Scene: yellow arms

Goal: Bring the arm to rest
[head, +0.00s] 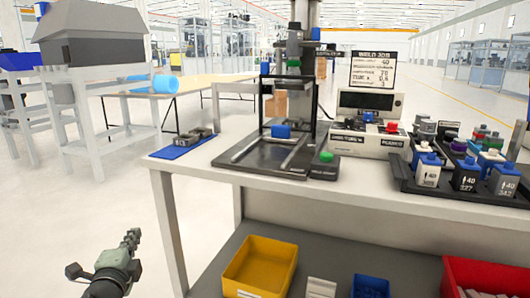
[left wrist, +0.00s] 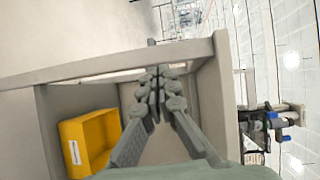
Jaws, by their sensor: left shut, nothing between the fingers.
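My left gripper (head: 132,243) shows at the lower left of the head view, grey-green, with its fingers pointing up in the picture. It is over the floor, left of the workbench and apart from it. In the left wrist view the fingertips (left wrist: 158,78) are together and nothing is between them. Most of the left arm is outside the head view. My right gripper is not in view.
The white workbench (head: 350,185) carries a press (head: 287,100), a welding unit (head: 370,118) and a black tray (head: 455,190) of small containers. A yellow bin (head: 262,268) and a red bin (head: 480,275) sit on its lower shelf. The floor (head: 70,215) at left is clear.

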